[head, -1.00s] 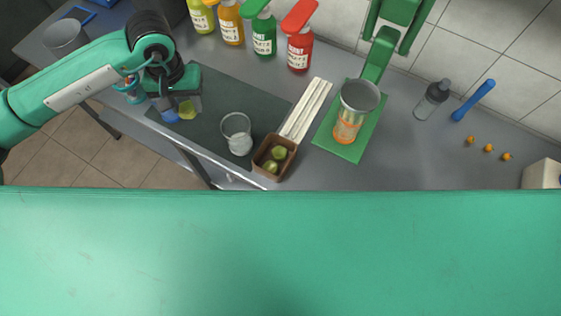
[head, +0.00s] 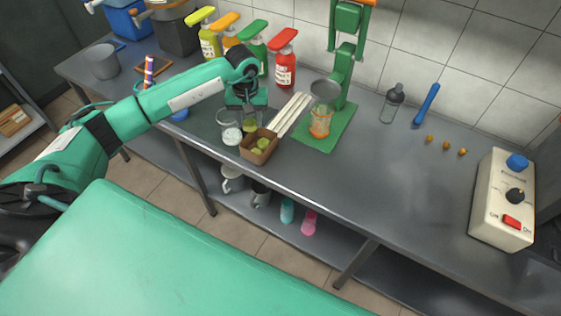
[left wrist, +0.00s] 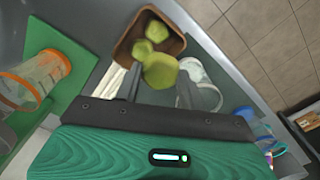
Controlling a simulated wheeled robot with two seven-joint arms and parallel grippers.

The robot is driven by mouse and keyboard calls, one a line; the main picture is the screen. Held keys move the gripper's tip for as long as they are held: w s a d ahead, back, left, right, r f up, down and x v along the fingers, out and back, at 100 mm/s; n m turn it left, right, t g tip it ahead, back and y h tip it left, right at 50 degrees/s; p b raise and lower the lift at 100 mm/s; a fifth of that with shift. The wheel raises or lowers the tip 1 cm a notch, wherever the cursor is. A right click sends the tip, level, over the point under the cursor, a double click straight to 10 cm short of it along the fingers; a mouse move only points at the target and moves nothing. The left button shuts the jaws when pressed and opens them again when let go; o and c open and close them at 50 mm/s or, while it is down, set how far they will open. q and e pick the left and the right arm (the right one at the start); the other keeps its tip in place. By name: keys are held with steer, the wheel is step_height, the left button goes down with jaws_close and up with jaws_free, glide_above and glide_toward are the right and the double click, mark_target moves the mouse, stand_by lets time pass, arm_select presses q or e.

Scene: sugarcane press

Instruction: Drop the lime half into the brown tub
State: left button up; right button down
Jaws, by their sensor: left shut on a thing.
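My left gripper (head: 247,112) is shut on a green lime half (left wrist: 160,71), which shows between its two fingers in the left wrist view. The brown tub (head: 247,153) stands near the front edge of the counter, and two green lime pieces lie in it. In the left wrist view the tub (left wrist: 122,47) is just beyond the held lime half, which overlaps its near edge in the picture. In the head view the gripper is beside and slightly behind the tub. My right gripper is not in view.
A glass with white contents (head: 230,133) stands close left of the tub. White sticks (head: 292,115) lie to its right, then the green press (head: 345,60) with a cup (head: 320,124). Bottles with coloured tops (head: 284,68) stand behind.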

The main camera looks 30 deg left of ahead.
arm_select(q)
steer(key=shift+d+f, duration=0.15)
steer(key=shift+f, duration=0.05)
steer(key=shift+w+f, duration=0.15)
steer(key=shift+f, duration=0.45)
step_height(320, 180, down, 4)
steer(key=shift+r+b, duration=0.1)
steer(key=shift+b, duration=0.65)
steer(key=shift+f, duration=0.55)
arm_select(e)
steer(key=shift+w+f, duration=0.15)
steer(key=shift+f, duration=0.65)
arm_select(q)
steer(key=o, duration=1.1)
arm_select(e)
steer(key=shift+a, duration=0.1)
